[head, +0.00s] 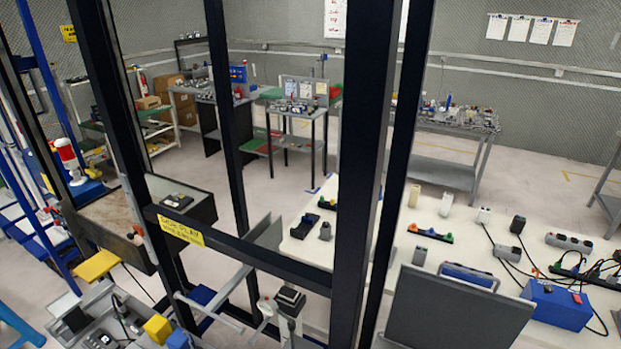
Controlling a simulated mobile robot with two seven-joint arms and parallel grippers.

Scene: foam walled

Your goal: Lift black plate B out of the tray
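Neither of my grippers can be made out in the head view. I cannot pick out a plate marked B. A grey tray-like surface (95,298) at the lower left carries small parts, among them a dark block (76,319), a yellow block (158,328) and a blue piece (179,340). I cannot tell whether this is the task's tray or whether the dark block is the plate. A black square piece (290,297) sits on a pale stand at the bottom middle; its identity is unclear.
Dark frame posts (362,170) and a crossbar with a yellow label (181,230) stand close in front. A white table (460,236) at the right holds power strips, a blue box (556,304) and cables. A grey panel (455,312) stands before it. Workbenches line the back; floor between is clear.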

